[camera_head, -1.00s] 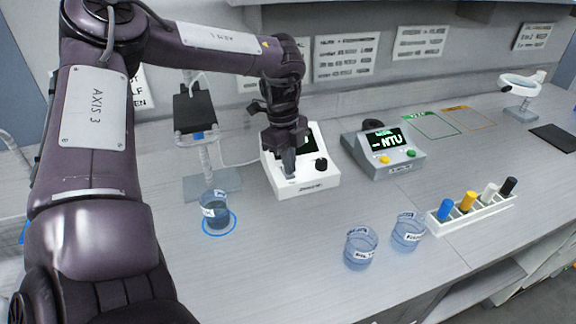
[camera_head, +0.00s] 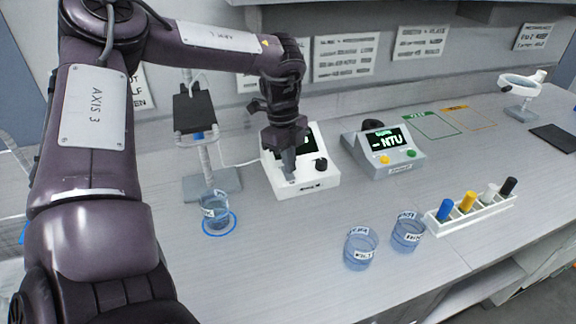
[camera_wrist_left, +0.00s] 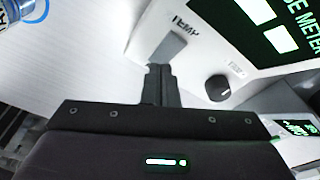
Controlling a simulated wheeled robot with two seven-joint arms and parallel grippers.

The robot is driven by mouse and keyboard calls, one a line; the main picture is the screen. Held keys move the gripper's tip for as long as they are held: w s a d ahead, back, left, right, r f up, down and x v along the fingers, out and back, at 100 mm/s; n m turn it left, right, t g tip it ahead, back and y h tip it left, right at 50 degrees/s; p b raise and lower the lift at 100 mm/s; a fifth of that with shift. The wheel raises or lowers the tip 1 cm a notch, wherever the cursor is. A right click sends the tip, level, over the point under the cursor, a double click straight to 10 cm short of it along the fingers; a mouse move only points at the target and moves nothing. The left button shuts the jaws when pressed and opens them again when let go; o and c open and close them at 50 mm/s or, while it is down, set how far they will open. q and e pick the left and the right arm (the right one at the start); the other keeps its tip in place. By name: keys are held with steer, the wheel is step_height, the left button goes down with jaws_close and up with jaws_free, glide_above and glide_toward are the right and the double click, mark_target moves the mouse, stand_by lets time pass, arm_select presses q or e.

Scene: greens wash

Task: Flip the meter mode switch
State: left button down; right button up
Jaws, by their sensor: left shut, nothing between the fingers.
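The white meter (camera_head: 325,181) stands on the bench in the head view, with a dark screen and a black knob (camera_head: 321,164). Its face is close in the left wrist view (camera_wrist_left: 150,28), with the knob (camera_wrist_left: 218,88) to the right. A grey tab, apparently the mode switch (camera_wrist_left: 169,47), stands at the meter's edge near a printed label. My left gripper (camera_head: 290,178) is shut and empty, pointing down over the front left of the meter. Its fingertips (camera_wrist_left: 160,70) are right by the grey tab; I cannot tell whether they touch. My right gripper is not in view.
A grey NTU meter (camera_head: 400,169) stands to the right. A beaker (camera_head: 214,210) sits on a blue ring at left, before a stand (camera_head: 212,184). Two beakers (camera_head: 361,248) (camera_head: 407,232) and a vial rack (camera_head: 478,219) are at front right. The front middle bench is clear.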

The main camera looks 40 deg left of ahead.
arm_select(q)
steer(key=shift+r+p, duration=1.75)
steer(key=shift+r, duration=1.15)
